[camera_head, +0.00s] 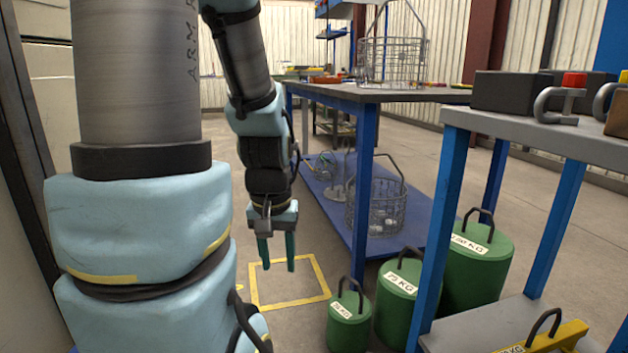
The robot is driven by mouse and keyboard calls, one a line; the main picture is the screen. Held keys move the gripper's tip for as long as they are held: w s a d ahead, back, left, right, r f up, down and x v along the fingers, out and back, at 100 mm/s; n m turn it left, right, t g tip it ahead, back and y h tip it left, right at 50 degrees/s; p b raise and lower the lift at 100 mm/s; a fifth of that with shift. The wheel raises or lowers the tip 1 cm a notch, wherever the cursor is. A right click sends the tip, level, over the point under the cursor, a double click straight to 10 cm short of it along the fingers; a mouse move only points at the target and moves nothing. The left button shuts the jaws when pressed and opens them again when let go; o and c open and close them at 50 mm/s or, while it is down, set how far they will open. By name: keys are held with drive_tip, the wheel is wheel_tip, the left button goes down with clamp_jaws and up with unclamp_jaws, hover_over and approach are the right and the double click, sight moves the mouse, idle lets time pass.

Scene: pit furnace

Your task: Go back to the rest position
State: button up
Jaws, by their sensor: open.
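My gripper (277,252) hangs fingers down from my arm in the middle left of the head view. Its two green fingers are apart and nothing shows between them. It is in the air in front of a yellow square outline (290,302) marked on the floor. My arm's large links fill the left side and hide what is behind them.
A blue-legged workbench (365,180) with a wire basket (392,60) on top stands right of my gripper. Another basket (376,212) is on its lower shelf. Several green weights (348,318) stand on the floor. A grey table (545,138) is at right. Floor (420,150) between the benches is open.

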wheel_tip(320, 180, up, 36)
drive_tip(key=p, duration=3.4)
drive_tip(key=shift+p, duration=0.3)
